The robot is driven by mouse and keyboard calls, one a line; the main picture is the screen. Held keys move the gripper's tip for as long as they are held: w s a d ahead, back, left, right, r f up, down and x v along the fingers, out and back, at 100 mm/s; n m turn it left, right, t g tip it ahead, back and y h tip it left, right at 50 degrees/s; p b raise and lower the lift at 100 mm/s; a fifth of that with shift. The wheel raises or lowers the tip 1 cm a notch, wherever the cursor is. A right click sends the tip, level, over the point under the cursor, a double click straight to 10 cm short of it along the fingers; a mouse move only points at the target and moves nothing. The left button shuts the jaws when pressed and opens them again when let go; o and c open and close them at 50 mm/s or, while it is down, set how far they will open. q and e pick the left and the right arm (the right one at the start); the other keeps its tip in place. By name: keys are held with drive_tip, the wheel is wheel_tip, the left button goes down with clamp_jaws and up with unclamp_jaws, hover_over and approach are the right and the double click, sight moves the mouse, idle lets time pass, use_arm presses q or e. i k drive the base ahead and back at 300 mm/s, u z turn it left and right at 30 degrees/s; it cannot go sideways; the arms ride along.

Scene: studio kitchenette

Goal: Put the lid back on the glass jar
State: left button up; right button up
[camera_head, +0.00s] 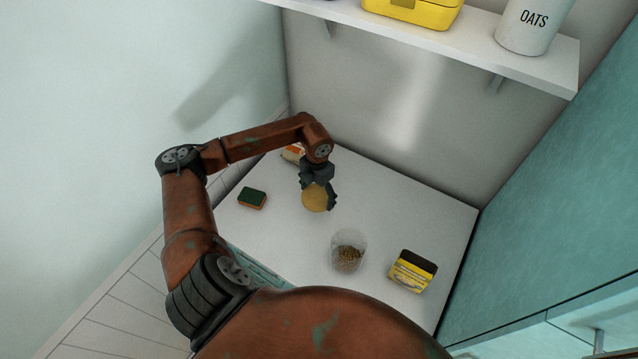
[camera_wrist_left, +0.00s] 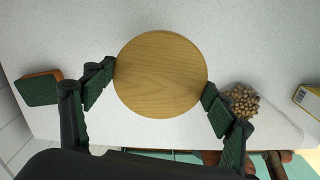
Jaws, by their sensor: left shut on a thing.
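The round wooden lid (camera_head: 315,198) is held in my left gripper (camera_head: 318,190), above the white counter. In the left wrist view the lid (camera_wrist_left: 160,74) sits between the two green-padded fingers of the gripper (camera_wrist_left: 160,92), which are shut on its edges. The glass jar (camera_head: 348,252) stands open on the counter, to the right of and nearer than the lid, with brown contents at its bottom. It also shows in the left wrist view (camera_wrist_left: 271,127), right of the gripper. The lid and jar are apart. My right gripper is in neither view.
A green and orange sponge (camera_head: 252,198) lies left on the counter (camera_head: 420,215). A yellow box with a dark top (camera_head: 412,271) is right of the jar. A small packet (camera_head: 292,154) is behind my left wrist. A shelf (camera_head: 450,42) holds a yellow case and an oats canister (camera_head: 530,25).

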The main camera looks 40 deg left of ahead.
sight(346, 237)
drive_tip(key=k, duration=0.95)
